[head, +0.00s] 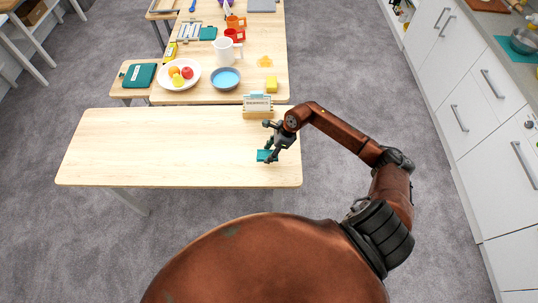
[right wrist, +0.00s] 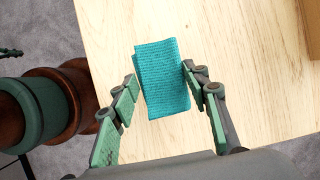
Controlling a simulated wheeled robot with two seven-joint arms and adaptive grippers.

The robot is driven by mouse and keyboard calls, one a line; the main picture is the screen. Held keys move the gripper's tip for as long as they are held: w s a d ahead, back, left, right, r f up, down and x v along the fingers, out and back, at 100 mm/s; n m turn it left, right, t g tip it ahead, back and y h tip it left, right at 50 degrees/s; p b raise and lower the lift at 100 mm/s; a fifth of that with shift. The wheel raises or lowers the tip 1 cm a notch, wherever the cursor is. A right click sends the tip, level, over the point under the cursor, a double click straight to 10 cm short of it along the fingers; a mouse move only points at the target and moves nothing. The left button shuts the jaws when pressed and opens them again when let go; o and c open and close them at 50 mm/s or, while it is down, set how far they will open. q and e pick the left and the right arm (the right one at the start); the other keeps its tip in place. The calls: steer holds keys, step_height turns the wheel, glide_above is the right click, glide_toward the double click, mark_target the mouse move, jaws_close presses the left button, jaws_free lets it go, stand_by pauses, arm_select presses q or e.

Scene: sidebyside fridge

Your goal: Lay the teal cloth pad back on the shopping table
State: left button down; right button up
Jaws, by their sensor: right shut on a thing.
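The teal cloth pad (head: 264,156) is at the right end of the near pale wooden table (head: 150,150). In the right wrist view the pad (right wrist: 163,80) is a small folded, ribbed rectangle between the fingertips. My right gripper (head: 270,153) is shut on it, with one finger on each side. The pad is over or on the bare tabletop (right wrist: 240,90); I cannot tell whether it touches the wood. My left gripper is not in view.
A small sign stand (head: 257,105) is at the table's back right edge. Behind, another table holds a fruit plate (head: 179,75), a blue bowl (head: 226,78), a white pitcher (head: 225,52) and a yellow block (head: 271,83). The near table's left and middle are clear. White cabinets (head: 470,110) stand right.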

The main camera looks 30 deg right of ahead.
steer(key=shift+w+f, duration=0.25)
steer(key=shift+f, duration=0.05)
steer(key=shift+f+p, duration=0.4)
steer(key=shift+f, duration=1.2)
steer(key=o, duration=1)
steer(key=shift+d, duration=0.1)
steer(key=b+v, duration=0.1)
steer(key=v, duration=1.1)
steer(key=shift+r, duration=0.1)
